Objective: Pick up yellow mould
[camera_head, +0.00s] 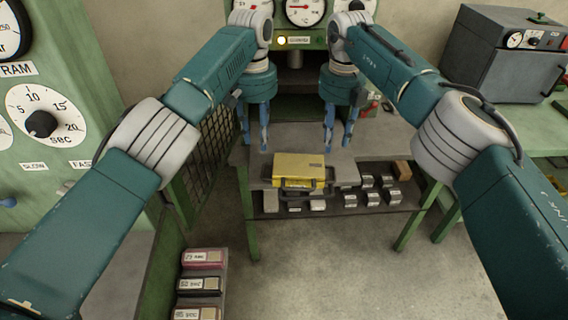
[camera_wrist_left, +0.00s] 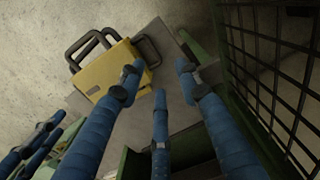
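The yellow mould (camera_head: 299,168) is a flat yellow block with dark handles, lying near the front edge of the grey tabletop (camera_head: 350,170). It also shows in the left wrist view (camera_wrist_left: 108,74), with two dark loop handles at its upper left and another at its right. My left gripper (camera_head: 254,140) has blue fingers spread apart, above the table to the left of the mould. In the left wrist view its fingers (camera_wrist_left: 158,85) are open with nothing between them. My right gripper (camera_head: 339,138) is open and empty, above the table to the right of the mould. Neither gripper touches the mould.
A shelf under the tabletop holds several small dark labelled blocks (camera_head: 367,181). A wire-mesh panel (camera_head: 214,145) stands to the left of the table. A rack of labelled blocks (camera_head: 200,285) stands at lower left. The floor (camera_head: 330,265) in front is clear.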

